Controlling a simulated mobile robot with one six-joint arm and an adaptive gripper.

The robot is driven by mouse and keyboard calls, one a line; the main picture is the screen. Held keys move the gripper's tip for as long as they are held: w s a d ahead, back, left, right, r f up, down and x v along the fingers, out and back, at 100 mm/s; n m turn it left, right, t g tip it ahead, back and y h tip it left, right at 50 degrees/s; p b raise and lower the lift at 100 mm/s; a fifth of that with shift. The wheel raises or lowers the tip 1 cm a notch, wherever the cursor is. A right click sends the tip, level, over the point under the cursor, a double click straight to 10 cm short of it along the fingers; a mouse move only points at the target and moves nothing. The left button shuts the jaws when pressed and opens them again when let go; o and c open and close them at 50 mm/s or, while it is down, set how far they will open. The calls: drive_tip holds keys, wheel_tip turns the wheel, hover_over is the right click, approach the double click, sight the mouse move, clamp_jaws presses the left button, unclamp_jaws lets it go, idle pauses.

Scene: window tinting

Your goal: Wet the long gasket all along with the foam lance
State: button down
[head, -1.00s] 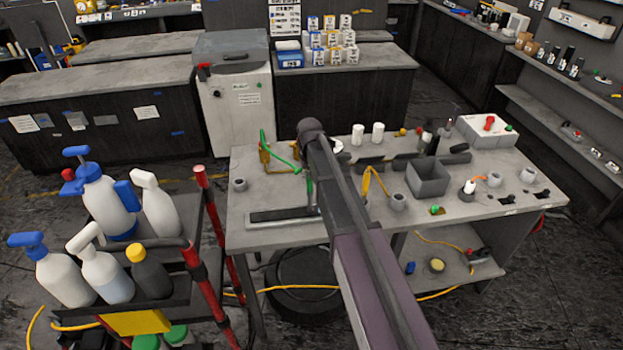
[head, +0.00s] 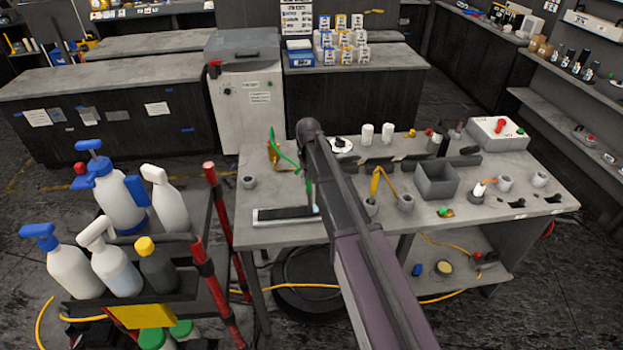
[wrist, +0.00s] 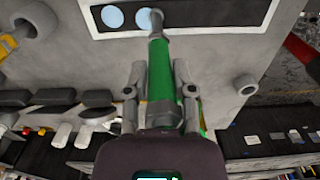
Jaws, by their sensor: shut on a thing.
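The long gasket is a dark strip (head: 283,214) in a pale frame near the table's front left; it also shows in the wrist view (wrist: 205,14). Two light-blue round patches (wrist: 112,16) lie on its left end in the wrist view. A light-blue spot shows at its right end in the head view. My gripper (wrist: 162,85) is shut on the green foam lance (wrist: 160,80). The lance's grey nozzle reaches the strip beside the second patch; I cannot tell whether it touches. In the head view my arm hides most of the gripper; some green lance (head: 308,193) shows.
A grey box (head: 437,181) and several cups stand to the right. A bottle cart with red posts (head: 216,240) is close on the left.

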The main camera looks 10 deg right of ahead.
drive_tip(key=shift+a, duration=0.25)
drive_tip(key=shift+a, duration=1.65)
drive_tip(key=shift+a, duration=1.6)
drive_tip(key=shift+s+a, duration=0.1)
drive_tip(key=shift+a, duration=1.6)
drive_tip(key=shift+a, duration=1.7)
